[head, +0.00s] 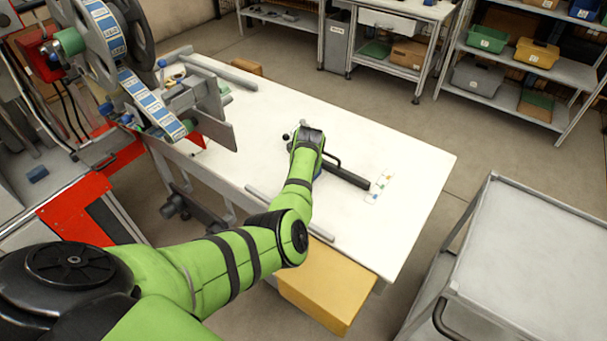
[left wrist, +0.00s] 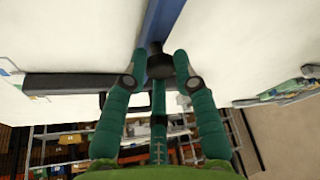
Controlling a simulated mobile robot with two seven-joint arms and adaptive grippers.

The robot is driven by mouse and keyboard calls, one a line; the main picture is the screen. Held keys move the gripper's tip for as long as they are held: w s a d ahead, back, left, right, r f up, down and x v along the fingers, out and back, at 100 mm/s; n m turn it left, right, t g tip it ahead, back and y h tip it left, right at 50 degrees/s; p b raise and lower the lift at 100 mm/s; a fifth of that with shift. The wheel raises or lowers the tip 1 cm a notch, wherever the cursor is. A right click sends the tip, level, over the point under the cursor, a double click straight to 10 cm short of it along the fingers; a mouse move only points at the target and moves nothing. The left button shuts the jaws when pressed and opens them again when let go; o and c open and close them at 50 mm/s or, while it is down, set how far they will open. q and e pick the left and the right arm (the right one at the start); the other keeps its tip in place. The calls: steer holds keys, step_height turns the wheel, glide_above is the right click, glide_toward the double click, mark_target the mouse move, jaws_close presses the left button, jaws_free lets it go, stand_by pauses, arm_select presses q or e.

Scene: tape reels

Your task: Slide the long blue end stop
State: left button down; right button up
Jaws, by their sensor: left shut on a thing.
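The long blue end stop (left wrist: 160,22) is a straight blue bar that runs up out of the top of the left wrist view. A round black knob (left wrist: 160,66) sits at its near end. My left gripper (left wrist: 161,62) is shut on this knob, with one green finger on each side of it. In the head view my left arm reaches over the white table, and its wrist hides the gripper and nearly all of the end stop. My right gripper is in neither view.
A dark bar (head: 346,176) with a handle lies right of my wrist, beside a card with coloured marks (head: 379,187). A grey strip (head: 290,213) lies along the near table edge. A reel machine (head: 110,50) stands left. The right of the white table (head: 425,165) is clear.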

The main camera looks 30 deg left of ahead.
arm_select(q)
steer(key=shift+w+a+r, duration=0.25)
steer(key=shift+w+a, duration=0.05)
steer(key=c, duration=1.4)
jaws_free()
steer(key=shift+a, duration=0.1)
steer(key=o, duration=0.4)
steer(key=shift+f, duration=0.1)
steer(key=shift+s, duration=0.15)
steer(key=shift+s+d+r, duration=0.1)
steer(key=shift+d+r, duration=0.15)
steer(key=shift+r, duration=0.15)
steer(key=v, duration=1.1)
steer(key=shift+d, duration=0.1)
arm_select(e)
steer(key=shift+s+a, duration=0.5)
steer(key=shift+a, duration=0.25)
